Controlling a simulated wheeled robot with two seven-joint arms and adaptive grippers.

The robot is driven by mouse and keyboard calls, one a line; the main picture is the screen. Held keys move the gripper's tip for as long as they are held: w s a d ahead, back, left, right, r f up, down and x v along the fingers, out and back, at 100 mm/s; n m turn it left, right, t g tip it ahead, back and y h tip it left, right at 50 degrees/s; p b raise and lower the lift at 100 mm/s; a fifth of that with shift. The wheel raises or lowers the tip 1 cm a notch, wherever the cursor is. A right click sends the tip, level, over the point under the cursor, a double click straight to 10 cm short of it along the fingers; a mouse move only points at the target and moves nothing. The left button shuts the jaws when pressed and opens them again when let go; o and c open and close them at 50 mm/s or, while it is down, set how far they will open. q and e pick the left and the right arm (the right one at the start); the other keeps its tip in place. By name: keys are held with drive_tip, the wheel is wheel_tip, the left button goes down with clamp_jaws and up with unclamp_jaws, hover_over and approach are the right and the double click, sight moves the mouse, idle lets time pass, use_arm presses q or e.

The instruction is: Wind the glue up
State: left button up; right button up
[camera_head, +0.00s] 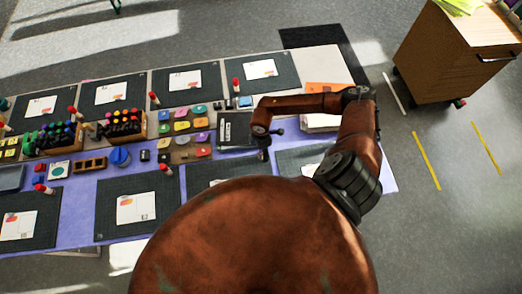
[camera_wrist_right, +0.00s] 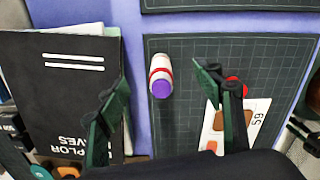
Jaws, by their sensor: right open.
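In the right wrist view, a white glue stick (camera_wrist_right: 161,78) with a red band and a purple end is on a dark gridded cutting mat (camera_wrist_right: 180,118). I cannot tell how far the purple glue sticks out. My right gripper (camera_wrist_right: 163,92) is open and empty, its two green-padded fingers to either side of the glue stick in the picture. A round red piece (camera_wrist_right: 236,86), perhaps a cap, is partly hidden by the right finger. In the head view my right gripper (camera_head: 264,150) hangs over the table's right part; this glue stick is not clear there. My left gripper is out of view.
A black book (camera_wrist_right: 50,95) and papers lie left of the mat. A printed card (camera_wrist_right: 255,118) lies on it at right. In the head view the purple-covered table (camera_head: 85,190) holds several mats, cards, red-capped sticks and pen racks (camera_head: 122,125). A wooden cabinet (camera_head: 440,55) stands at right.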

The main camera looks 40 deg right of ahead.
drive_tip(key=shift+r+p, duration=1.5)
drive_tip(key=shift+r, duration=0.35)
